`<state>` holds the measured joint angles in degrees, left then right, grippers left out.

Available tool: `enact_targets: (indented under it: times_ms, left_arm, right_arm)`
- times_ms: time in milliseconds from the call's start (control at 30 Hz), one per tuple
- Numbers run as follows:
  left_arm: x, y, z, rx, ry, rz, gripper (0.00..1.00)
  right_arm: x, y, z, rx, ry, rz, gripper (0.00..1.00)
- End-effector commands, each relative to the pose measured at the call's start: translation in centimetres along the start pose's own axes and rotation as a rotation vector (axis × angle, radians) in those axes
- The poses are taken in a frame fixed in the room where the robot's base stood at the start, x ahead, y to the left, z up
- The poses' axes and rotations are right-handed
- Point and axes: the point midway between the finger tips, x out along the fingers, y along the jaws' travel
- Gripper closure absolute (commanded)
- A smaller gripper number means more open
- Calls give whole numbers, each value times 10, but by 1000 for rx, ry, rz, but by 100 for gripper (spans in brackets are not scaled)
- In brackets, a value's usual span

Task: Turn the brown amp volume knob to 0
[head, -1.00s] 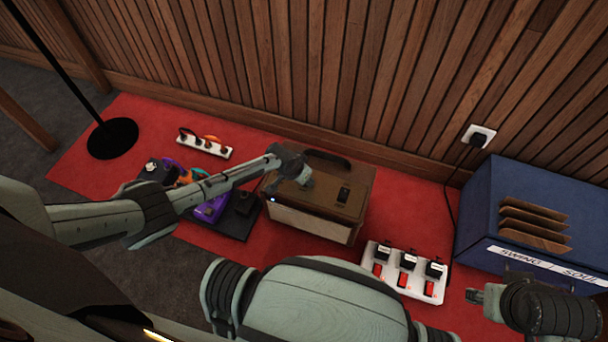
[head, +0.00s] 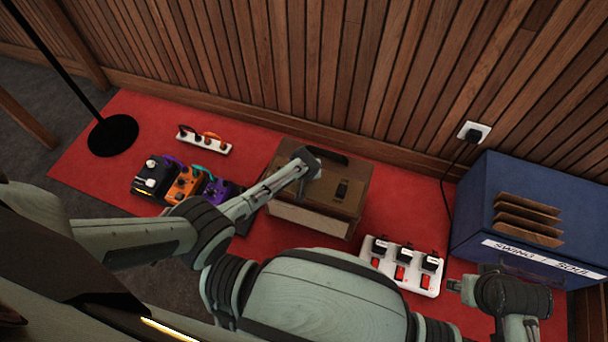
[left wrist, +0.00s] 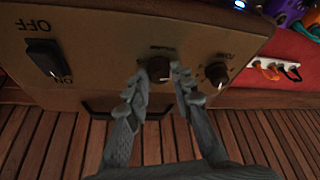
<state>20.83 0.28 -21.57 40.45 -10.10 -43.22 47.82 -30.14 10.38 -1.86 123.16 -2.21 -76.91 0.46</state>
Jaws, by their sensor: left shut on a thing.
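The brown amp (head: 330,219) stands on the red carpet, its brown top panel toward me. In the left wrist view the amp panel (left wrist: 105,30) holds a dark volume knob (left wrist: 158,70), with a blurred label beside it. A second dark knob (left wrist: 216,73) is to its right. My left gripper (left wrist: 160,75) is shut on the volume knob, one finger on each side. In the head view my left gripper (head: 312,165) is over the amp top and hides the knobs. My right gripper (head: 456,287) is at the lower right, away from the amp; its jaws are too small to read.
A rocker switch (left wrist: 47,57) marked OFF and ON is on the panel. Pedals (head: 185,185) and a power strip (head: 205,142) lie left. A wooden wall (head: 300,70) is behind.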

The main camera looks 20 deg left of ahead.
Motion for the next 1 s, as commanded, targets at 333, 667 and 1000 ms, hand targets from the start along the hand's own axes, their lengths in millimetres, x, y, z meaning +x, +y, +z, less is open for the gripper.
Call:
enact_targets:
  times_ms: [333,667,1000]
  left_arm:
    - [0,0,-1,-23,1,-10,100]
    - [0,0,-1,-22,2,-9,61]
    - [0,0,-1,-21,1,-9,55]
  right_arm:
    - [-3,1,-1,0,1,2,60]
    - [-2,1,0,-1,0,2,60]
    - [0,0,4,-3,-9,1,60]
